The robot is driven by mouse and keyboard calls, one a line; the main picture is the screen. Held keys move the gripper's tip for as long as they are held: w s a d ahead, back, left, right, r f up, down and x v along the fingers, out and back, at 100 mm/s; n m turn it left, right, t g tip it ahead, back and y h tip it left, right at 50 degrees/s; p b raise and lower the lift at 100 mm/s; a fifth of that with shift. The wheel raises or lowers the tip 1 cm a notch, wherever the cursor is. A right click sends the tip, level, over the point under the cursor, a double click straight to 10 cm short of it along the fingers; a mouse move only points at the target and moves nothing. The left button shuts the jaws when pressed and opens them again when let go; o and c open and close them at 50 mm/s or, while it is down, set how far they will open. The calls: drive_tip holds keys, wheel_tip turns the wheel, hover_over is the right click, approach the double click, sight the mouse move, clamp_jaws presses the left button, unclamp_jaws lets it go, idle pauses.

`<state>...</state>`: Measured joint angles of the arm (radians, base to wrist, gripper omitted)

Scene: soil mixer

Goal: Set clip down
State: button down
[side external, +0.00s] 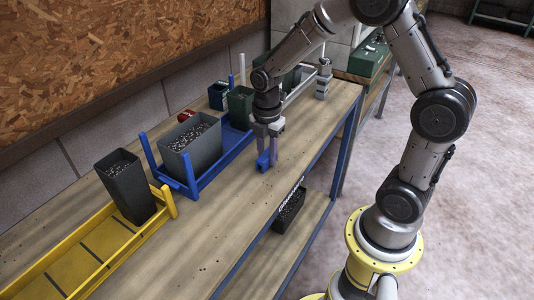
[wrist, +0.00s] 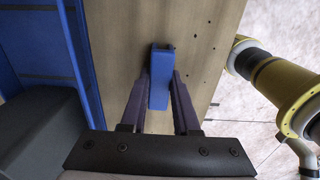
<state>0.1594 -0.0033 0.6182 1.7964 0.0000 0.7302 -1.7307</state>
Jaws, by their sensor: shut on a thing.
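The clip is a small blue piece (wrist: 159,80) between the two fingers of my gripper (wrist: 160,92) in the wrist view. My gripper is shut on it. In the side view, my gripper (side external: 268,158) points down over the wooden bench (side external: 228,205), to the right of the blue tray. The blue clip (side external: 263,161) shows at its fingertips, low over the bench top. I cannot tell whether the clip touches the wood.
The blue tray (side external: 200,184) holds a grey bin (side external: 195,150) and a green bin (side external: 240,107). A yellow tray (side external: 93,262) with a black bin (side external: 126,187) stands nearer. Bare bench lies around my gripper. The bench's right edge is close by.

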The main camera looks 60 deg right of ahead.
sight(267, 154)
drive_tip(key=shift+f, duration=0.15)
drive_tip(key=c, duration=0.7)
unclamp_jaws()
drive_tip(key=shift+o, duration=0.2)
wheel_tip(267, 154, up, 12)
drive_tip(key=s+a+r+m+t, duration=0.2)
drive_tip(key=s+m, duration=0.6)
drive_tip(key=m, duration=0.1)
drive_tip(key=s+a+r+m+t, duration=0.3)
drive_tip(key=s+m, duration=0.6)
drive_tip(key=shift+s+a+r+t, duration=0.15)
drive_tip(key=shift+s+a+t, duration=0.1)
drive_tip(key=shift+s+t, duration=0.05)
